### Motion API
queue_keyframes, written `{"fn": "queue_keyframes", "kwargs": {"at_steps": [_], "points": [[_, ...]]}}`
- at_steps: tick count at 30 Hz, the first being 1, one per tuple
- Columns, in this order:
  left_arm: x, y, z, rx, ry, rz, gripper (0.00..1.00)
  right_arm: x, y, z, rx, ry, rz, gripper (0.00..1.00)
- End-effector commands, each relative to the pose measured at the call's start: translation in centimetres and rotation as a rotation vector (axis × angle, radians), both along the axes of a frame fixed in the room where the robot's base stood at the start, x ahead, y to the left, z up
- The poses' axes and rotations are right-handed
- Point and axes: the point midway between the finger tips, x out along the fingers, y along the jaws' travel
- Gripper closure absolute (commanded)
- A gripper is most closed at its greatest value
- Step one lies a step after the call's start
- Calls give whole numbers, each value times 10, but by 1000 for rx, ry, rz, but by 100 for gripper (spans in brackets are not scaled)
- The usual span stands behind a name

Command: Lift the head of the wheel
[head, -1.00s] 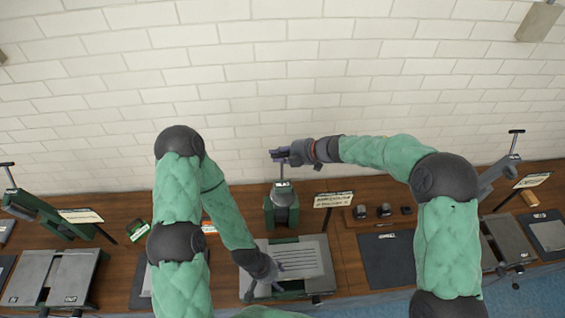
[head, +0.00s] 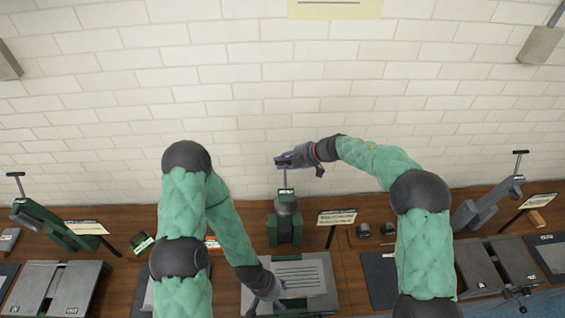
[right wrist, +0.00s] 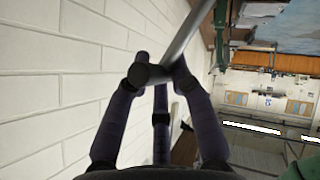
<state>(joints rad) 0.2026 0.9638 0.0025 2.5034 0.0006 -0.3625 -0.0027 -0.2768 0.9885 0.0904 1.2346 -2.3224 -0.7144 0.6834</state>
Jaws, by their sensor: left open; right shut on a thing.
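The middle machine (head: 285,232) has a green body on the wooden bench, with a grey part and a small labelled head (head: 286,192) on top. A thin upright rod rises from the head to a T-handle. My right gripper (head: 286,161) is shut on this handle above the machine. In the right wrist view, dark fingers close around the grey metal handle (right wrist: 180,45). My left gripper (head: 282,294) is low over a grey slotted plate (head: 312,268) in front of the machine. It is open, and its fingertips are hard to make out.
A white brick wall stands close behind the bench (head: 130,215). Similar tilted machines stand at the left (head: 45,224) and right (head: 487,206). A sign (head: 337,217) and small dark blocks (head: 363,230) are right of the middle machine.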

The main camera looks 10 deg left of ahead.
Motion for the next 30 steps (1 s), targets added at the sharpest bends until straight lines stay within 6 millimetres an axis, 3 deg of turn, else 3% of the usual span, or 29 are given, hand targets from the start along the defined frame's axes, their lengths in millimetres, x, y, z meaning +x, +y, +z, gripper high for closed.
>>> {"fn": "queue_keyframes", "kwargs": {"at_steps": [1, 5, 6, 8, 30], "points": [[0, 0, -1, 0, 0, 0, 38, 0, -5, -14, -16, 4, -4, 100], [0, 0, -1, 0, 0, 0, 38, 0, -5, -15, -16, 4, -4, 100], [0, 0, -1, 0, 0, 0, 38, 0, -5, -15, -16, 4, -4, 66], [0, 0, -1, 0, 0, 0, 38, 0, -5, -15, -16, 4, -4, 53], [0, 0, -1, 0, 0, 0, 38, 5, -7, -5, -10, -8, -11, 53]]}}
